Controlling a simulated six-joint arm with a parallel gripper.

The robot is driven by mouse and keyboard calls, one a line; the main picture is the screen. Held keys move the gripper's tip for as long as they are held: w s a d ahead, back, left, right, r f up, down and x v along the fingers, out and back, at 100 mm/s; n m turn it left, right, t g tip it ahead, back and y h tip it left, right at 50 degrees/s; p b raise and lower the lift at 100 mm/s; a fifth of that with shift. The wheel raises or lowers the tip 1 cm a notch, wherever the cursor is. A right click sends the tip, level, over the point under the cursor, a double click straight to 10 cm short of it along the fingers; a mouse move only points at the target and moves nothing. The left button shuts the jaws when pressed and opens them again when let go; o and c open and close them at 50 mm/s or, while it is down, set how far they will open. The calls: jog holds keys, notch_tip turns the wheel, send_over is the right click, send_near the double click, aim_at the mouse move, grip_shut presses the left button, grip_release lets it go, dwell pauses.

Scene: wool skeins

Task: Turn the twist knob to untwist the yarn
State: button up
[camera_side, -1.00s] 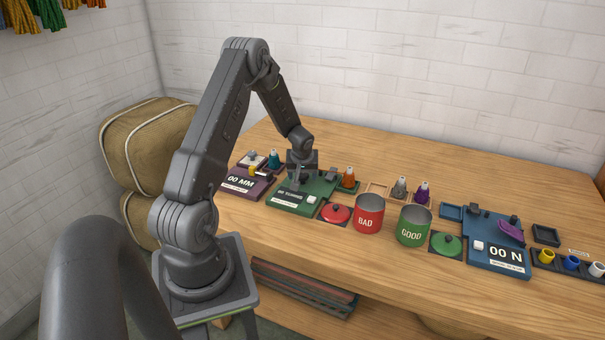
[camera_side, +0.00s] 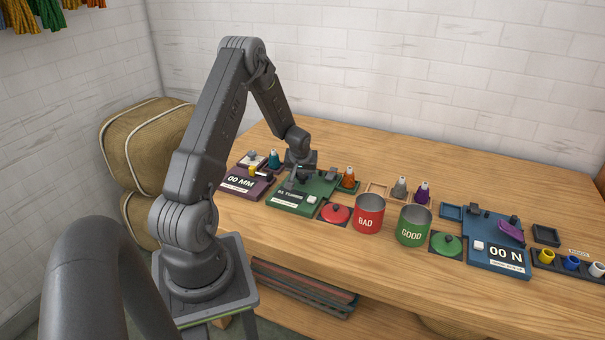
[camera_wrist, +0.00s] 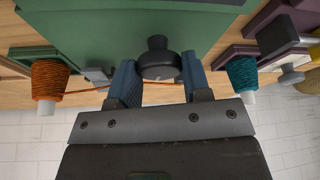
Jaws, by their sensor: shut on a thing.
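The twist knob (camera_wrist: 159,62) is a dark round knob on the green twist station (camera_wrist: 85,22), which also shows in the side view (camera_side: 315,188). My gripper (camera_wrist: 160,68) has one blue finger on each side of the knob and is shut on it. An orange strand of yarn (camera_wrist: 88,90) runs from the orange spool (camera_wrist: 50,78) toward the fingers and reappears between them, behind the knob. The fingers hide part of the strand. In the side view my wrist covers the knob.
A teal spool (camera_wrist: 241,74) stands on the other side of my gripper. In the side view, the purple length station (camera_side: 246,183) is left of the green one. A red BAD tin (camera_side: 369,215) and a green GOOD tin (camera_side: 414,227) stand to the right, before the blue station (camera_side: 490,240).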

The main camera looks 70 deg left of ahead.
jog(key=shift+d+m, duration=0.1)
jog(key=shift+m, duration=0.5)
jog(key=shift+m+t, duration=0.3)
jog(key=o, duration=0.9)
jog(key=shift+r, duration=0.15)
jog(key=v, duration=1.3)
jog(key=shift+s+r, duration=0.1)
jog(key=shift+r, duration=0.2)
